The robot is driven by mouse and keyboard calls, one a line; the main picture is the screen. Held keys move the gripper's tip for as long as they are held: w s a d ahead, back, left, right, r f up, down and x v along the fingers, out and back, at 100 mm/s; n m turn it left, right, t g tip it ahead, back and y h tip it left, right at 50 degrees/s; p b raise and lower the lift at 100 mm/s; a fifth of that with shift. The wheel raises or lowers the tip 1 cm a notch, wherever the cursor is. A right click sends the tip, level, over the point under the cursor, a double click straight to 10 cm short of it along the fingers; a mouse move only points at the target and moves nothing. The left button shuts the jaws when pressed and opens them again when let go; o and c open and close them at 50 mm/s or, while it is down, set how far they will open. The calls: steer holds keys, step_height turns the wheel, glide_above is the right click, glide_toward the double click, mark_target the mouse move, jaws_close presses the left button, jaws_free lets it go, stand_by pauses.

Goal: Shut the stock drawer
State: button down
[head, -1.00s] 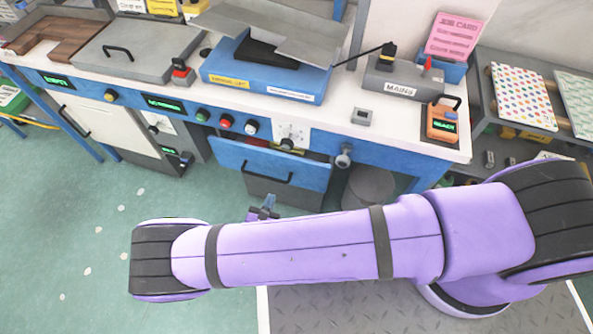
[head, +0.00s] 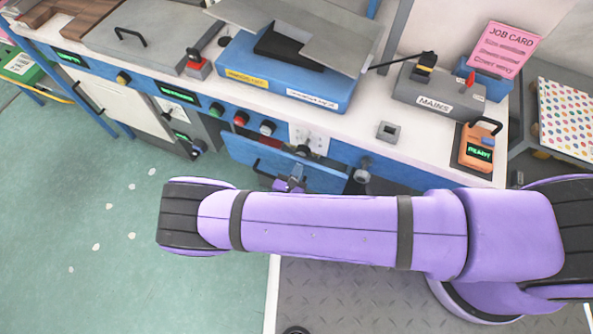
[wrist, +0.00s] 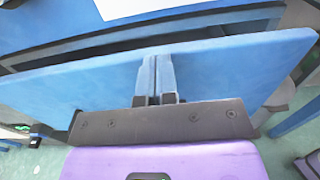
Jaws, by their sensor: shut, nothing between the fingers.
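The stock drawer is taken to be the blue-fronted drawer (head: 243,150) under the bench's control panel. Its front stands out from the bench, and its black handle (head: 262,170) is partly hidden by my arm. In the wrist view the drawer front (wrist: 230,72) spans the picture, with a dark gap behind its top edge, so it is partly open. My gripper (head: 295,178) is shut and empty in front of the drawer front. In the wrist view its fingers (wrist: 157,65) lie side by side across the front near its top edge. I cannot tell whether they touch it.
The white-topped bench carries a blue box (head: 285,85), a grey MAINS box (head: 437,97) and an orange READY device (head: 477,148). A knob (head: 362,172) sticks out right of the drawer.

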steer(key=shift+w, duration=0.15)
steer(key=shift+d, duration=0.1)
steer(key=shift+x, duration=2.4)
steer(key=shift+r, duration=0.1)
